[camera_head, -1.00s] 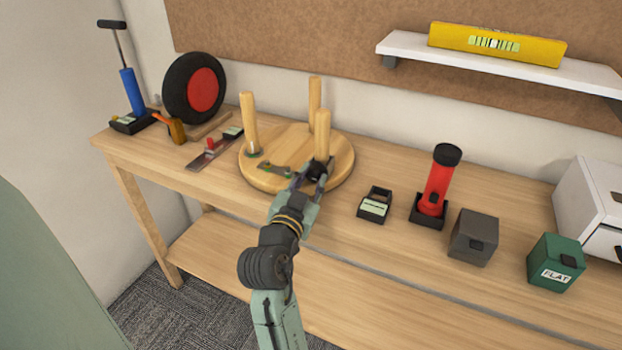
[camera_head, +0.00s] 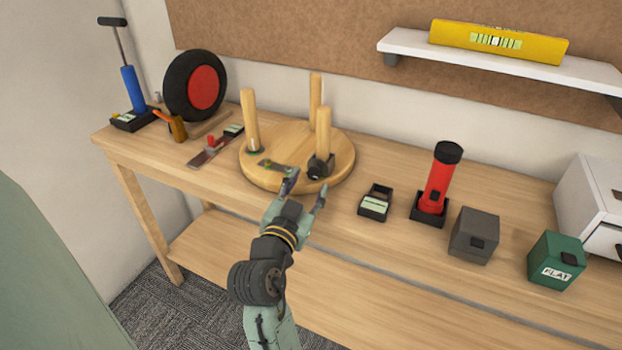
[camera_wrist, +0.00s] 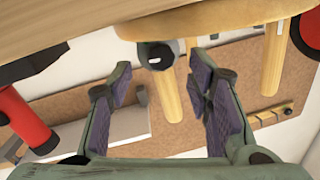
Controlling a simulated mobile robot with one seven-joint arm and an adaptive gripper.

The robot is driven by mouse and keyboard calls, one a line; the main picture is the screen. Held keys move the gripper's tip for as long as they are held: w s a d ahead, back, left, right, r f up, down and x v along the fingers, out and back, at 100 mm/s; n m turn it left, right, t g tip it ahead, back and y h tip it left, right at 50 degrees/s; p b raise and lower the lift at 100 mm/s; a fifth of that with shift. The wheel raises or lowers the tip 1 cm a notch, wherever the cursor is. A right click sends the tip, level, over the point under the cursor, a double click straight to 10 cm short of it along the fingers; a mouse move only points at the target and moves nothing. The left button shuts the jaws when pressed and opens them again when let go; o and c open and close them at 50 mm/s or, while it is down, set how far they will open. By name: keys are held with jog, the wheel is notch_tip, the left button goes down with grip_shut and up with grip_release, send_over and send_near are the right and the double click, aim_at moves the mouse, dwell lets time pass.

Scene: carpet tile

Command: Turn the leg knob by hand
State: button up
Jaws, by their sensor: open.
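A round wooden disc (camera_head: 285,186) lies on the workbench with three wooden legs standing up from it. The front right leg (camera_head: 323,132) has a black knob (camera_head: 319,166) at its base. In the wrist view, which is turned over, the knob (camera_wrist: 156,54) shows beyond the fingertips, left of the gap's middle, with its leg (camera_wrist: 170,95) hanging below it. My gripper (camera_head: 304,187) is open and empty, in front of the disc and apart from the knob. Its two fingers also show spread in the wrist view (camera_wrist: 163,85).
A small black holder (camera_head: 375,203), a red flashlight (camera_head: 438,182), a grey box (camera_head: 474,236) and a green box (camera_head: 556,260) stand to the right. A small metal plate (camera_head: 275,165) lies on the disc. A clamp (camera_head: 214,147) and wheel (camera_head: 195,87) are left.

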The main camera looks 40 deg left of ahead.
jog(key=v, duration=0.8)
jog(key=shift+s+d, duration=0.15)
jog(key=shift+s, duration=0.1)
